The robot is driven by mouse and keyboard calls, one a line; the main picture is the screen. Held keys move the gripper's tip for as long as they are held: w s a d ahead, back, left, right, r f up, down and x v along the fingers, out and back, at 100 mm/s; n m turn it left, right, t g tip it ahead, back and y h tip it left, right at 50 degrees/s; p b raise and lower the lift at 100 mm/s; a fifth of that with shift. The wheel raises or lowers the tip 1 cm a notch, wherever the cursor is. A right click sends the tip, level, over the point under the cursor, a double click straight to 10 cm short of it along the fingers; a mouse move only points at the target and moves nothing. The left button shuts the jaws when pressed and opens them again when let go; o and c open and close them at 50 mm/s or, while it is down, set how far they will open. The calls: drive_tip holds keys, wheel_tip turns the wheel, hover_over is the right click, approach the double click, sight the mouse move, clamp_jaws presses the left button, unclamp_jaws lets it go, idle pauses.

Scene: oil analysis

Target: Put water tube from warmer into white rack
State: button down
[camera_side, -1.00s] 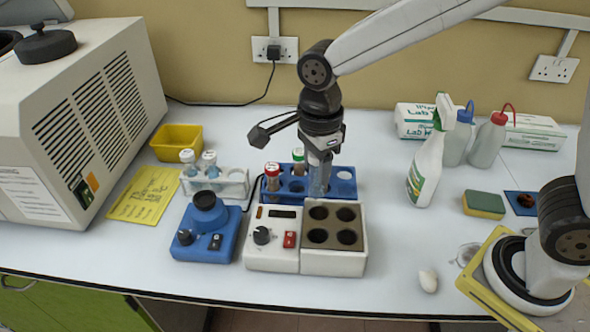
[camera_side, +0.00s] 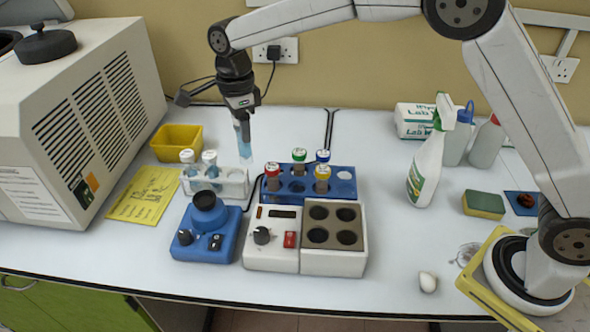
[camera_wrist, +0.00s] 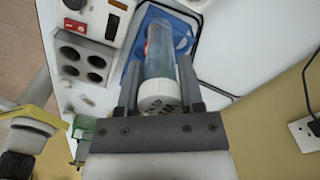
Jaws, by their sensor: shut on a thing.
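My gripper (camera_side: 241,105) is shut on a tube of pale blue liquid (camera_side: 244,142), held upright in the air just behind the right end of the white rack. In the wrist view the tube (camera_wrist: 162,60) lies between the fingers, with its white cap (camera_wrist: 159,98) towards the camera. The white rack (camera_side: 233,191) holds two white-capped tubes, at its left and middle; its right place looks free. The warmer (camera_side: 333,262) is a white block with dark holes, all empty, joined to a control box with a red switch (camera_side: 290,240).
A blue rack (camera_side: 343,188) behind the warmer holds several tubes with coloured caps. A blue mixer (camera_side: 205,240) stands in front of the white rack, a yellow bin (camera_side: 177,143) behind left. A spray bottle (camera_side: 424,170) stands at right. The table behind the blue rack is clear.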

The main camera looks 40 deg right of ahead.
drive_tip(key=w+f, duration=0.2)
drive_tip(key=w, duration=0.4)
drive_tip(key=shift+w+f, duration=0.1)
drive_tip(key=shift+f, duration=0.05)
idle(0.3)
drive_tip(key=shift+f, duration=5.4)
drive_tip(key=shift+c, duration=0.7)
unclamp_jaws()
drive_tip(key=shift+r, duration=0.1)
